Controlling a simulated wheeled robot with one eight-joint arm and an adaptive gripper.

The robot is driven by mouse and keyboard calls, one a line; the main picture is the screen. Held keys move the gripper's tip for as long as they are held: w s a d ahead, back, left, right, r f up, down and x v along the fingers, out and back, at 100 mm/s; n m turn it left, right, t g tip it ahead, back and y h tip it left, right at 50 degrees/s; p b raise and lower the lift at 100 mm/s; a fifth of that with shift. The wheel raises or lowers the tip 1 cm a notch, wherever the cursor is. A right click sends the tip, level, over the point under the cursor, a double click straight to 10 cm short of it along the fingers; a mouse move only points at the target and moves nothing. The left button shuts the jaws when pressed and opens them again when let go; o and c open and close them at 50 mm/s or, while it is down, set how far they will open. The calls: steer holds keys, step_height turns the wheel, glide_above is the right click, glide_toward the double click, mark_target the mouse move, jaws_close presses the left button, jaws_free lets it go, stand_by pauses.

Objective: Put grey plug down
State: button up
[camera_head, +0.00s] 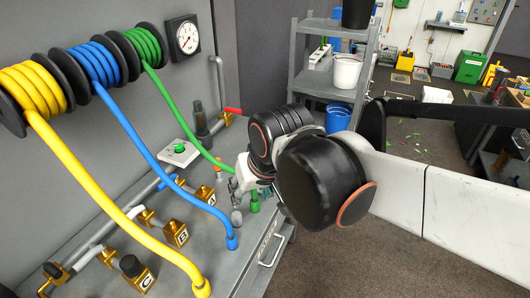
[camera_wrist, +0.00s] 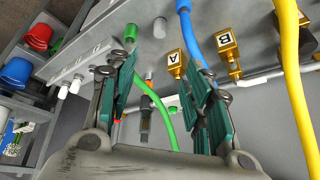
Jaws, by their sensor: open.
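A small grey plug (camera_head: 237,217) stands upright on the grey bench top, beside a green plug (camera_head: 255,206). In the wrist view the grey plug (camera_wrist: 160,28) shows beyond the fingertips, with the green plug (camera_wrist: 130,33) to its left. My gripper (camera_head: 238,188) is just above the grey plug in the head view. In the wrist view its teal finger pads are spread apart, and nothing is held between them (camera_wrist: 160,70). The grey plug appears clear of the fingers there. Its lower end is hard to make out.
Yellow (camera_head: 120,202), blue (camera_head: 150,142) and green (camera_head: 185,128) hoses run from wall reels to the bench. Brass valve blocks marked A (camera_head: 205,196), B (camera_head: 176,233) and C (camera_head: 140,273) stand left of the plugs. A drawer handle (camera_head: 270,250) sits at the bench front.

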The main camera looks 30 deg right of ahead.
steer(key=shift+s+r+n+t, duration=0.15)
steer(key=shift+s+n+t, duration=0.35)
steer(key=shift+s, duration=0.4)
steer(key=shift+s+r+n+t, duration=0.1)
steer(key=shift+s+n+t, duration=0.35)
steer(key=shift+s, duration=0.45)
